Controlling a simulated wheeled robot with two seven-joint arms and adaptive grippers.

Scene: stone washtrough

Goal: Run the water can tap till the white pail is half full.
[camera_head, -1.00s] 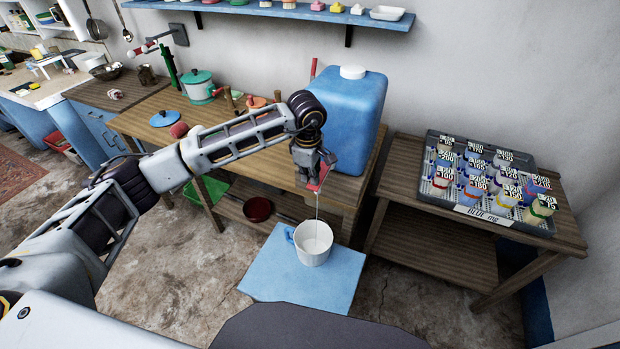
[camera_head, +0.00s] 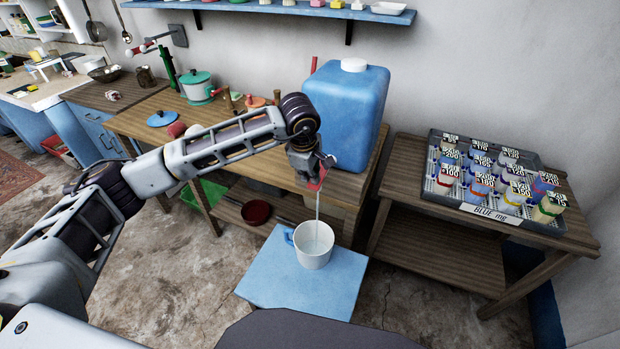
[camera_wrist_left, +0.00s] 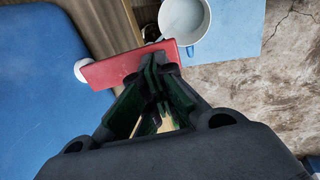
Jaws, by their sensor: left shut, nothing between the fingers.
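The blue water can (camera_head: 350,110) with a white cap stands on the wooden bench. Its red tap lever (camera_head: 317,184) is at the can's lower front, and a thin stream of water falls from there into the white pail (camera_head: 316,248). In the left wrist view the fingertips (camera_wrist_left: 158,62) are against or just over the red lever (camera_wrist_left: 110,68), with the pail (camera_wrist_left: 184,25) beyond. The water level inside the pail is unclear. My right gripper is not in view.
The blue mat (camera_head: 270,285) lies in front of the bench (camera_head: 240,165). A side table on the right holds a grey tray (camera_head: 450,208) of labelled jars. A dark red bowl (camera_head: 256,211) sits on the lower shelf.

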